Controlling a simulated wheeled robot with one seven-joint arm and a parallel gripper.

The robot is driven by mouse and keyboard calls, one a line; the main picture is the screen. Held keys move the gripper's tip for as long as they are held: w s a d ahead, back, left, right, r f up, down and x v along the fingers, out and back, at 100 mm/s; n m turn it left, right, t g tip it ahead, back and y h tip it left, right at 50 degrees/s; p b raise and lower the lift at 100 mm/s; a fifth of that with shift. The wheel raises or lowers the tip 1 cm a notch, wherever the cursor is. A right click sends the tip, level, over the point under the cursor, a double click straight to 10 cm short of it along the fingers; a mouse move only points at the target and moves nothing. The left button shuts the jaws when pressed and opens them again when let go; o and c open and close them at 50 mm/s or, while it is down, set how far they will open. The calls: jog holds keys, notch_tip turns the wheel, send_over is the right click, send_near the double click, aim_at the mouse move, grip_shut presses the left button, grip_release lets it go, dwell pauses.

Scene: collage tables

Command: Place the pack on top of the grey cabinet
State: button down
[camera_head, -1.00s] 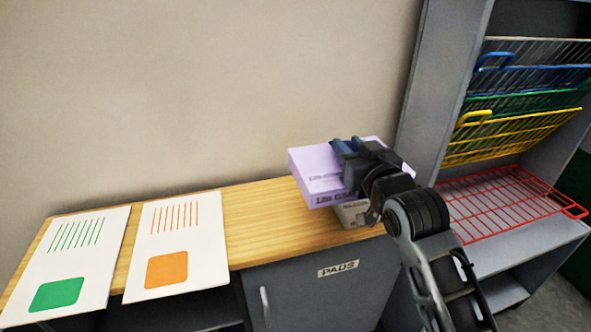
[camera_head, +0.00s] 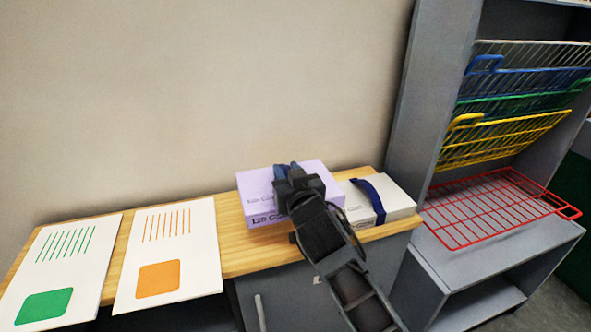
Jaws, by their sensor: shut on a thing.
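A lilac pack (camera_head: 258,196) with printed letters on its front is in the head view, left of centre. My gripper (camera_head: 287,174) is shut on it from above, and my arm hides part of its front and right side. The pack is over the wooden top (camera_head: 233,238) of the grey cabinet (camera_head: 272,290). I cannot tell whether its underside touches the wood. The cabinet's handle shows low on its front, and my arm covers most of its label.
A white pack (camera_head: 400,203) with a dark blue strap lies on the wooden top, just right of the lilac pack. Two white sheets, one green (camera_head: 62,262) and one orange (camera_head: 165,250), lie to the left. A grey rack (camera_head: 415,130) with coloured wire trays, the red one (camera_head: 490,208) lowered, stands right.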

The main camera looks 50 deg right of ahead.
jog(key=shift+f, duration=1.65)
jog(key=shift+f+b, duration=0.55)
jog(key=shift+b, duration=0.3)
jog(key=c, duration=0.8)
grip_release()
jog(key=shift+f, duration=0.1)
jog(key=shift+r+p, duration=0.6)
jog(key=shift+p, duration=0.15)
jog(key=b+v, duration=0.2)
jog(key=v, duration=1)
